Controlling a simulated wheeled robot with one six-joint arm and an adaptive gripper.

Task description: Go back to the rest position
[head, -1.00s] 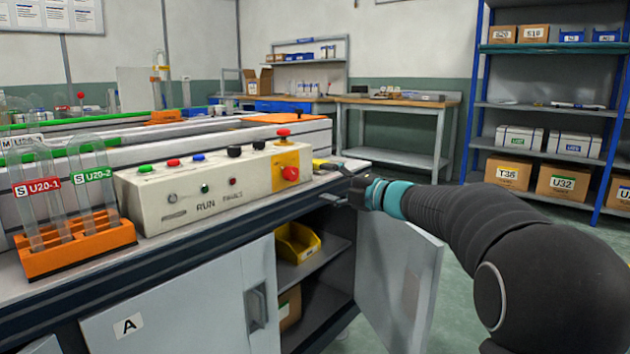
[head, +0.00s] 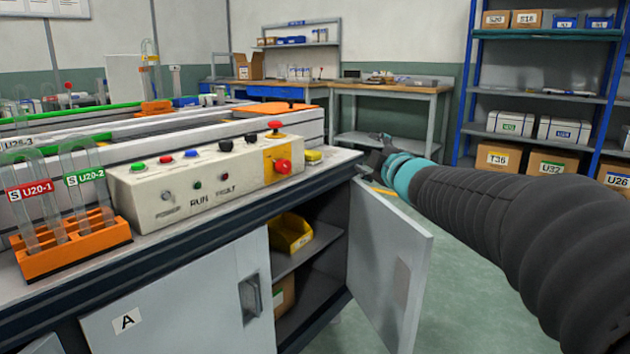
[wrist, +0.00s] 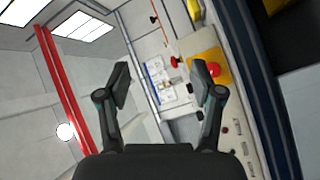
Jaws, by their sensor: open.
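My gripper (head: 380,142) is at the end of my outstretched arm, to the right of the bench corner and above the open cabinet door (head: 388,262). In the wrist view my gripper (wrist: 160,85) shows its two fingers spread apart with nothing between them. The control panel (head: 150,198) with its red emergency button (head: 282,166) stands on the bench, apart from my gripper. The wrist view is tilted and also shows that red button (wrist: 213,69) on its yellow plate, beyond the right finger.
An orange rack (head: 75,248) with U-shaped glass tubes stands at the left of the bench. A yellow bin (head: 290,233) sits inside the open cabinet. A blue-framed shelf (head: 545,100) with boxes stands at the back right. The floor (head: 480,262) beyond the door is clear.

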